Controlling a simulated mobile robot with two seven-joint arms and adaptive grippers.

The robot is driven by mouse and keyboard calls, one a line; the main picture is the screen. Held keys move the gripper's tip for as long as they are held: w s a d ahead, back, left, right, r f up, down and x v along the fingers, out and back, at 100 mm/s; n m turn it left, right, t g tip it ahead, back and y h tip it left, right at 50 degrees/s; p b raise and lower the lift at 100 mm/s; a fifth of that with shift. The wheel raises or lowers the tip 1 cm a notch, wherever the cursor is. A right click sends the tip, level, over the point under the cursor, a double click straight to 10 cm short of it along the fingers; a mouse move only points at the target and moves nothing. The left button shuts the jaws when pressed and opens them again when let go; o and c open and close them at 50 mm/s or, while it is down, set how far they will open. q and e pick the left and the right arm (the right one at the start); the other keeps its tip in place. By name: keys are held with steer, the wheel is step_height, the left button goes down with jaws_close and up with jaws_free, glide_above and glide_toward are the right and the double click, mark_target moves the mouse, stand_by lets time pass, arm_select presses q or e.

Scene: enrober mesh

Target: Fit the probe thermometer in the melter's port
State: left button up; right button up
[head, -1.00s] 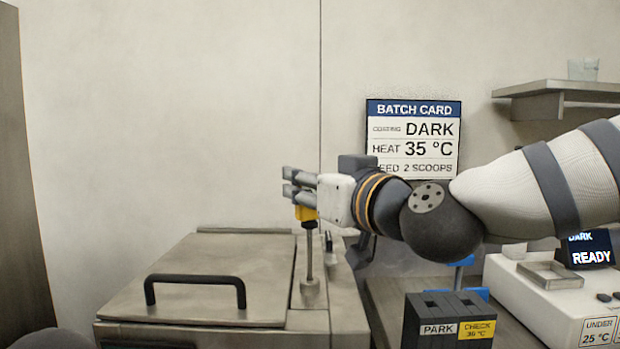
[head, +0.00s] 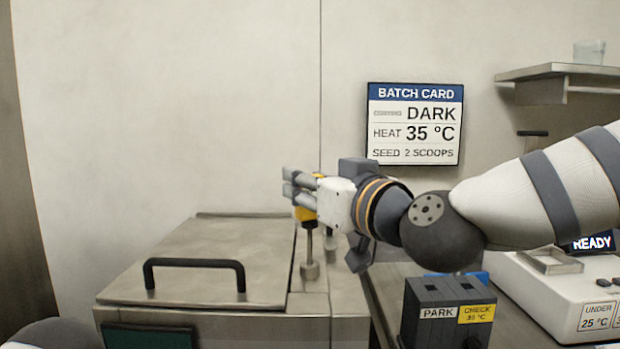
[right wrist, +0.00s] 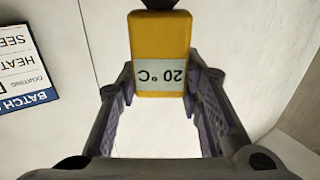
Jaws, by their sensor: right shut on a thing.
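The probe thermometer (head: 306,213) has a yellow body and a thin metal stem pointing down. My right gripper (head: 288,182) is shut on the yellow body, which stands upright. In the right wrist view the body (right wrist: 160,50) sits between the fingers, and its display reads 20 °C upside down. The stem runs down into the small round port (head: 310,270) on top of the steel melter (head: 215,245). A short length of stem shows above the port; how deep the tip sits is hidden. My left gripper is not in view.
The melter's lid has a black handle (head: 195,264). A dark block labelled PARK and CHECK (head: 447,312) stands to the right, beside a white machine (head: 545,295) reading READY. A batch card (head: 414,124) on the wall says DARK, 35 °C. A shelf (head: 560,72) holds a glass.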

mark_target(313, 223)
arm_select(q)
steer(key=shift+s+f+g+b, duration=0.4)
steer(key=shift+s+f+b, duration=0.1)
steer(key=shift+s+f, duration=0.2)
arm_select(e)
steer(key=shift+f, duration=2.95)
steer(key=o, duration=1.3)
steer(key=shift+c, duration=0.2)
steer(key=v, duration=0.7)
steer(key=shift+s+d, duration=0.1)
steer(key=shift+s, duration=0.15)
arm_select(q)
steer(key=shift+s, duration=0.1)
